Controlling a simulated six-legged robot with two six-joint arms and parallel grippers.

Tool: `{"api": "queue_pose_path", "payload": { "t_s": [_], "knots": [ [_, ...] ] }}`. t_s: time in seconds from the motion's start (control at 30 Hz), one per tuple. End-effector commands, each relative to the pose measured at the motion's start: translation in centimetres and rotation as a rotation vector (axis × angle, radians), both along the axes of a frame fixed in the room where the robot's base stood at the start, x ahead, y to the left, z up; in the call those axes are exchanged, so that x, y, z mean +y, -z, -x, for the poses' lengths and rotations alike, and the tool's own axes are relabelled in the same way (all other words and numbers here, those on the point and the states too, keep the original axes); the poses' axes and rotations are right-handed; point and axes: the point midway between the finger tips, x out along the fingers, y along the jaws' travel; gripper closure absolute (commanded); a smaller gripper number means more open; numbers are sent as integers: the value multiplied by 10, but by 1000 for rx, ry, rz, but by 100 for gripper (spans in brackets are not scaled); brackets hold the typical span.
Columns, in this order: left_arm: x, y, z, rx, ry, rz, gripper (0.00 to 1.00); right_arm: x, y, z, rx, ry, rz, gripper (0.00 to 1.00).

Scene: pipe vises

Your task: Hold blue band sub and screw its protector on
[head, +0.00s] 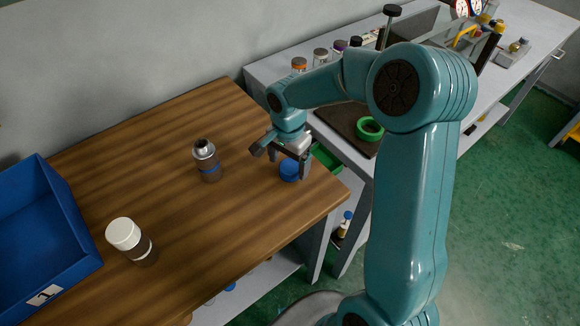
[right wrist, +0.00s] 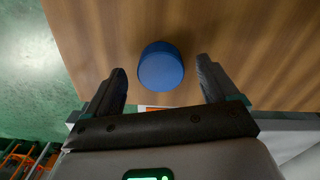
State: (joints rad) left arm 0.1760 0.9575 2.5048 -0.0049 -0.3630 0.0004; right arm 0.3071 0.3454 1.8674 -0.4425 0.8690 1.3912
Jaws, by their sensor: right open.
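The blue band sub (head: 206,160) is a grey metal cylinder with a blue band, standing upright on the wooden table (head: 215,215). Its threaded top is bare. The blue protector (head: 289,171) is a short round cap lying on the table near its right edge. It also shows in the right wrist view (right wrist: 161,66), just beyond and between the fingertips. My right gripper (head: 281,156) is open and empty, above and beside the protector; its fingers (right wrist: 163,78) show apart in the wrist view. My left gripper is not in view.
A dark cylinder with a white cap (head: 124,234) stands at the table's front left. A blue bin (head: 40,235) marked 1 is at the far left. A grey bench behind holds a green ring (head: 369,128) on a dark mat and several capped jars.

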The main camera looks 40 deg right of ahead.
Motion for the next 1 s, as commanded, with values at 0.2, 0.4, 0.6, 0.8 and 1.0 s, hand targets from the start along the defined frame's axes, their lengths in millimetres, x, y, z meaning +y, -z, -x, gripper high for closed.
{"api": "queue_pose_path", "payload": {
  "t_s": [0.2, 0.4, 0.6, 0.8, 1.0],
  "knots": [
    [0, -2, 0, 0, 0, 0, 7, 0, 23, 0, 1, 0, -1, 13],
    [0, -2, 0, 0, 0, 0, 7, 0, 24, 0, 0, 0, 0, 13],
    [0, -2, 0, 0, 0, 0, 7, 0, 24, 0, 0, 0, 0, 29],
    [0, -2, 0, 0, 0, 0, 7, 0, 24, 0, 0, 0, 0, 68],
    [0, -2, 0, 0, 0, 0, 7, 0, 24, 0, 0, 0, 0, 68]
  ]
}}
